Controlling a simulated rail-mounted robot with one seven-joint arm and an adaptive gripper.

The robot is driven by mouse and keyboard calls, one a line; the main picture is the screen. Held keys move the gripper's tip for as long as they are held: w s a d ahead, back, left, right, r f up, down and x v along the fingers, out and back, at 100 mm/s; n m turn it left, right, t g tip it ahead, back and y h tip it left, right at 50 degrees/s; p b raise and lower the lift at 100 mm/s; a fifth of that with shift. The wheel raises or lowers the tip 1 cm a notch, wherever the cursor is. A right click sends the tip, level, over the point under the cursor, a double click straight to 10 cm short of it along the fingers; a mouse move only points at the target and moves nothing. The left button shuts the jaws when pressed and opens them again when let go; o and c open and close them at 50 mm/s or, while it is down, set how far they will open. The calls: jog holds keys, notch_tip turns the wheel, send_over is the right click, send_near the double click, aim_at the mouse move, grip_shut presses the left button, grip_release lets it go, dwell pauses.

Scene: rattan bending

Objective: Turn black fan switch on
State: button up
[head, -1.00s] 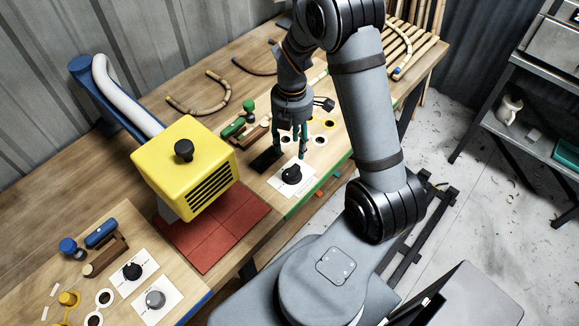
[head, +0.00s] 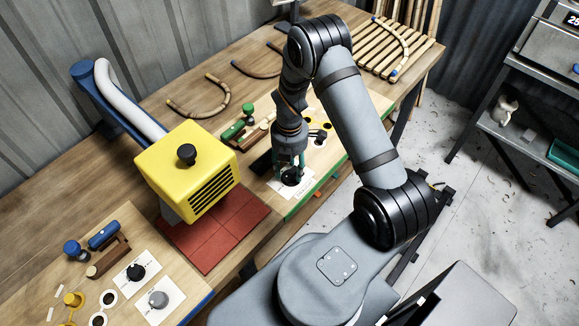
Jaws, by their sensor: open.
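A black rotary knob (head: 291,177) on a white label plate (head: 306,184) sits near the green front edge of the table, right of the yellow box. My gripper (head: 290,174) points down over this knob, with its teal fingers around or right beside it; contact cannot be told. The gripper is open. Another black knob (head: 136,271) is on a white plate at the lower left, beside a grey knob (head: 158,299). I cannot tell from the view which knob is the fan switch.
A yellow vented box (head: 190,165) with a black top knob stands over red tiles (head: 215,232), left of my gripper. Green-handled clamp parts (head: 236,130) lie behind it. Curved rattan pieces (head: 203,110) lie at the back. A grey shelf (head: 535,150) stands at the right.

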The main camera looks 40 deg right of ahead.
jog(key=c, duration=0.3)
jog(key=c, duration=0.8)
grip_shut()
